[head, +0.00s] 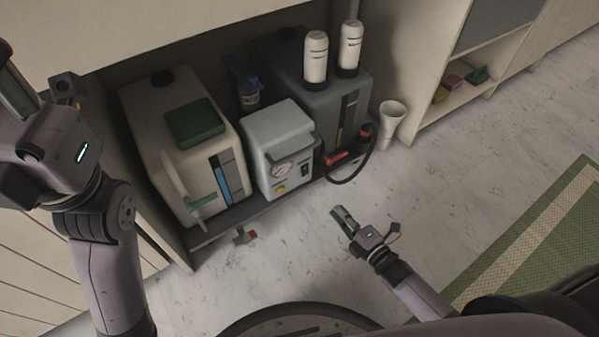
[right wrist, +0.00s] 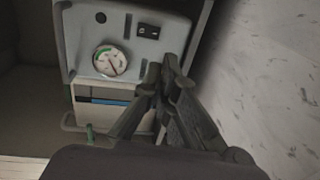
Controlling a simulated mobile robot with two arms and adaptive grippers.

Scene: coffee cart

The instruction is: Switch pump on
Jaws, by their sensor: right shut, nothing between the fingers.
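In the right wrist view the gauge (right wrist: 109,61) and the black rocker switch (right wrist: 148,31) show clearly. The switch's on or off position is too small to tell. My right gripper (head: 341,213) is shut and empty, in front of and apart from the pump. Its fingertips (right wrist: 166,75) appear beside the gauge in the wrist view. My left gripper (head: 14,92) is cut off at the left edge.
A white cup stack (head: 390,122) is beyond. The floor in front is mostly clear.

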